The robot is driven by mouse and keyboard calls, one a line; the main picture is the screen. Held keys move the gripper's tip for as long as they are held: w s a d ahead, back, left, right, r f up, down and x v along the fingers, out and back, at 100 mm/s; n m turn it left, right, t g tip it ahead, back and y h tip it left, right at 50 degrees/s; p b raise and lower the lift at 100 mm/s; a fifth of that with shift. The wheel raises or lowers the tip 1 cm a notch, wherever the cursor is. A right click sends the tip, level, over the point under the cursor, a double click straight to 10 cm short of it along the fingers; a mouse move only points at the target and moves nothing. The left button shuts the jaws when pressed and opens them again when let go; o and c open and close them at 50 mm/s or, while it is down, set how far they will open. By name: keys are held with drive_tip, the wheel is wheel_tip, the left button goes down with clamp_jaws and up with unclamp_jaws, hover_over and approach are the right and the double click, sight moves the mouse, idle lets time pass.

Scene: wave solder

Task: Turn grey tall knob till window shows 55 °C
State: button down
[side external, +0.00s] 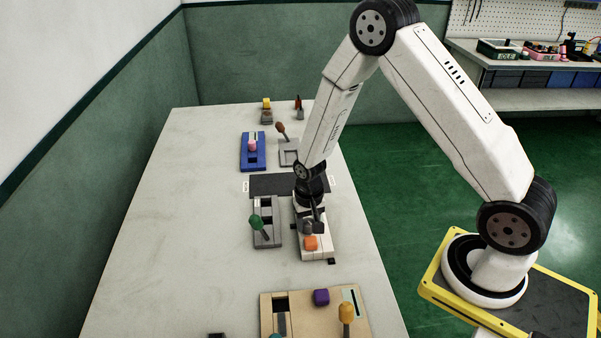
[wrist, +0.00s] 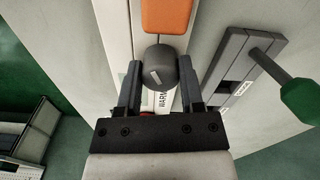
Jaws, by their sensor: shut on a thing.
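The grey tall knob (wrist: 160,66) stands on a white panel (wrist: 117,30), with a pale pointer mark on its top. In the wrist view my gripper (wrist: 160,80) has one finger on each side of the knob and is shut on it. In the side external view my gripper (side external: 315,222) is low over the white panel, and the grey knob (side external: 307,227) shows beside the fingers. Part of a "WARM" label is visible under the knob. The temperature window cannot be made out, so its reading cannot be told.
An orange block (side external: 310,243) sits on the same panel, close to the knob. A grey fixture with a green-handled lever (side external: 256,222) stands to its left. A blue fixture (side external: 246,160) stands farther back. The table's left side is clear.

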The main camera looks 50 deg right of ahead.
drive_tip(key=n, duration=0.4)
drive_tip(key=shift+n, duration=0.3)
drive_tip(key=shift+d+n, duration=0.1)
drive_tip(key=shift+n, duration=1.9)
drive_tip(key=shift+c, duration=1.1)
unclamp_jaws()
drive_tip(key=shift+m, duration=0.3)
